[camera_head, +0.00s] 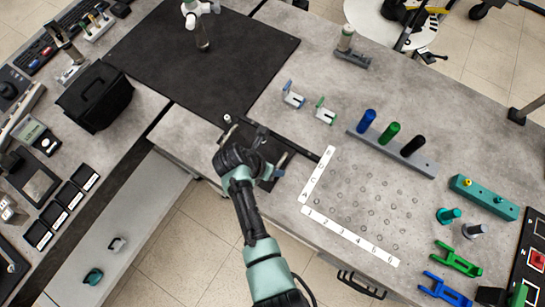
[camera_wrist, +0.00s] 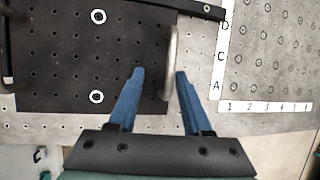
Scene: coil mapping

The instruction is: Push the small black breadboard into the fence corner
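The small black breadboard (camera_wrist: 65,60) fills the left of the wrist view, with rows of holes and two white-ringed holes. In the head view it (camera_head: 265,170) is partly hidden by my arm. A pale upright handle-like bar (camera_wrist: 173,62) stands along its right edge. My gripper (camera_wrist: 153,72) has its blue fingers spread, the left one over the board and the right one just past the bar. I see nothing held; contact is unclear. The black fence (camera_head: 290,144) runs beyond the board, and its bar (camera_wrist: 205,9) shows at the top of the wrist view. The corner is not clear.
White lettered and numbered strips (camera_head: 318,172) lie right of the board on the grey table. A rack with blue, green and black posts (camera_head: 410,158) and two small brackets (camera_head: 293,95) stand farther right and back. A large black mat (camera_head: 200,65) lies behind.

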